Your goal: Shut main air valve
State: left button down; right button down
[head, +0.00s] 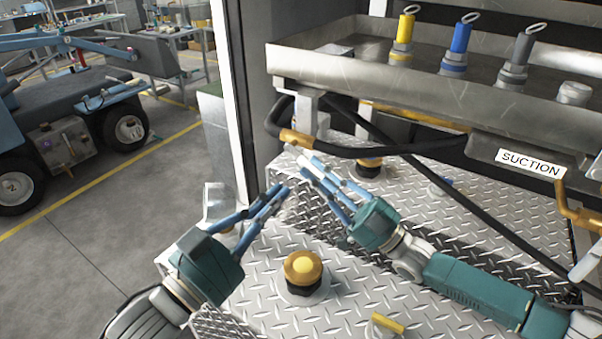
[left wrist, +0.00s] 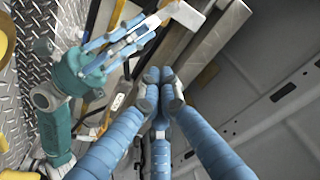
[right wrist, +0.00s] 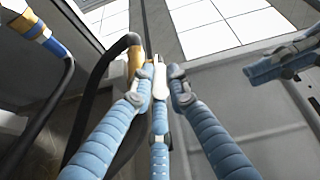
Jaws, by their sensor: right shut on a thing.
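A brass-yellow fitting (head: 297,138) on a black hose sits under the left end of the metal tray; it shows large in the right wrist view (right wrist: 135,58). A pale lever-like piece (right wrist: 159,82) beside it lies between the fingertips of my right gripper (right wrist: 160,88). I take these as the main air valve and its handle. In the head view my right gripper (head: 304,163) is closed there, its fingers partly covering the handle. My left gripper (head: 274,193) is lower and left, fingers together and empty; its fingertips also meet in the left wrist view (left wrist: 162,88).
A round yellow-topped knob (head: 303,266) stands on the diamond-plate deck (head: 400,290). The tray (head: 350,70) above holds yellow, blue and grey fittings. A black hose and a SUCTION label (head: 530,163) are at right. A blue vehicle (head: 70,110) is far left across open floor.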

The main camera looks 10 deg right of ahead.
jog(key=shift+r, duration=0.1)
pick_arm(q)
jog(key=w+f+x, duration=0.1)
jog(key=x, duration=0.8)
jog(key=shift+w+a+f, duration=0.15)
jog(key=shift+a+f, duration=0.2)
jog(key=shift+f, duration=0.4)
